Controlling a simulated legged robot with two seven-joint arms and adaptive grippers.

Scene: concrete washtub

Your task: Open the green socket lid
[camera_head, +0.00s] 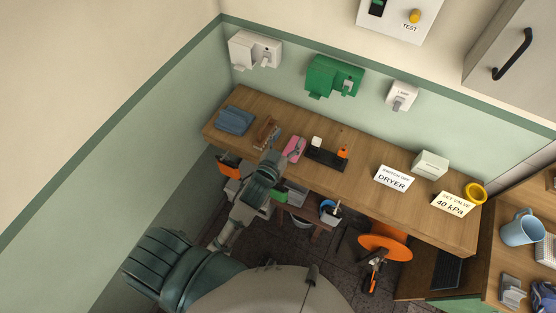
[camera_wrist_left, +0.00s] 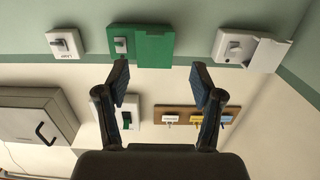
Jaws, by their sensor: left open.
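The green socket (camera_head: 322,76) is mounted on the green wall above the workbench, with a small grey switch on its right part. In the left wrist view, which looks upside down, the green socket (camera_wrist_left: 153,48) lies beyond the fingertips, near the top. My left gripper (camera_head: 270,158) is over the bench edge, below and left of the socket. In the wrist view the left gripper (camera_wrist_left: 160,78) is open, with nothing between its fingers and apart from the socket. My right gripper is not in view.
A white socket (camera_head: 255,50) and a lamp switch (camera_head: 401,95) flank the green one. The wooden bench (camera_head: 300,178) holds a blue cloth (camera_head: 235,121), a pink item (camera_head: 294,149), a dark tray (camera_head: 325,159) and signs. An orange stool (camera_head: 384,242) stands below. The wall before the socket is clear.

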